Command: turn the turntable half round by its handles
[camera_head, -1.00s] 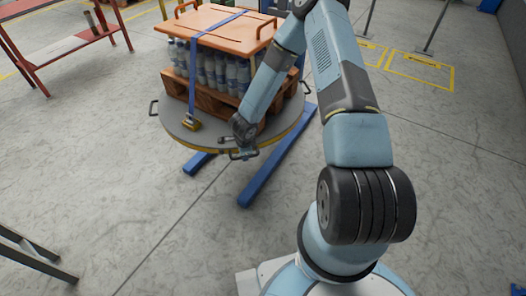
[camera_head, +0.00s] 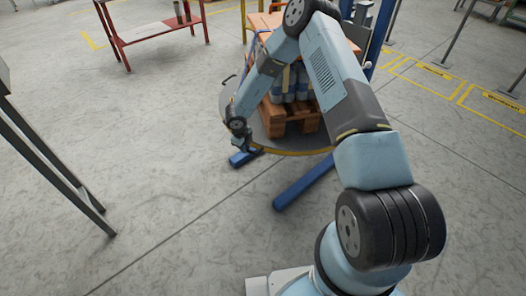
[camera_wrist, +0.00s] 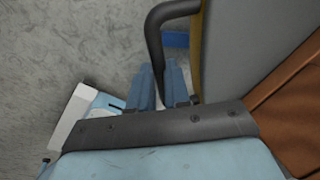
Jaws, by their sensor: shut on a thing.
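The turntable (camera_head: 302,149) is a round grey disc with a yellow rim, partly hidden behind my arm in the head view. It bears a wooden pallet (camera_head: 290,117) with bottles under an orange cover. A dark handle (camera_head: 228,79) stands out at its left edge. In the wrist view, a dark bent handle (camera_wrist: 155,35) runs from the grey disc (camera_wrist: 245,50) down to my gripper (camera_wrist: 163,88). My gripper is shut on this handle at the rim. In the head view my gripper (camera_head: 244,143) is at the disc's near left edge.
Blue floor legs (camera_head: 305,184) reach out from under the turntable. A red bench (camera_head: 150,32) stands at the back left and a dark metal frame (camera_head: 60,165) at the left. The concrete floor between is clear.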

